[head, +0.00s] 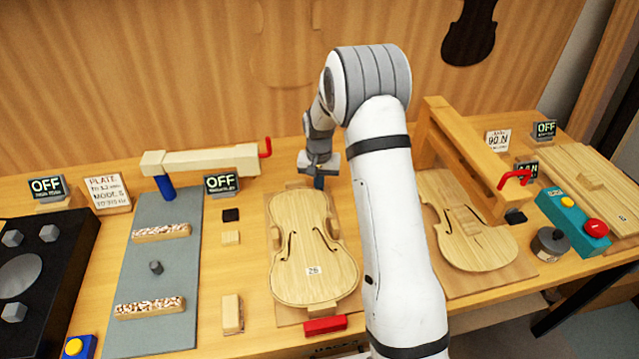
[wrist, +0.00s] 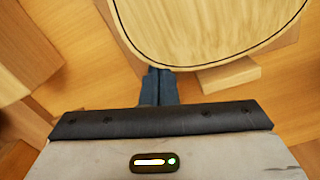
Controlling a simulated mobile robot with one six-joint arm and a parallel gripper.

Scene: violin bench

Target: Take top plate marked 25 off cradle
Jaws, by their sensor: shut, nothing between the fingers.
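The violin top plate (head: 315,258), pale wood with two f-holes and a small label, lies in its cradle on the bench, left of my arm. The label's last digit is too small to read surely. Wooden cradle blocks (head: 275,237) show around the plate's edge. My gripper (head: 319,184) is shut and empty at the plate's far end. In the wrist view the closed fingertips (wrist: 161,72) are at the plate's rim (wrist: 205,50), beside a cradle block (wrist: 230,75). I cannot tell whether they touch the plate.
A grey mat (head: 155,268) with two speckled blocks is on the left. A second violin body (head: 465,225) lies under a wooden press frame (head: 465,150) on the right. A red block (head: 325,325) sits at the cradle's near end.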

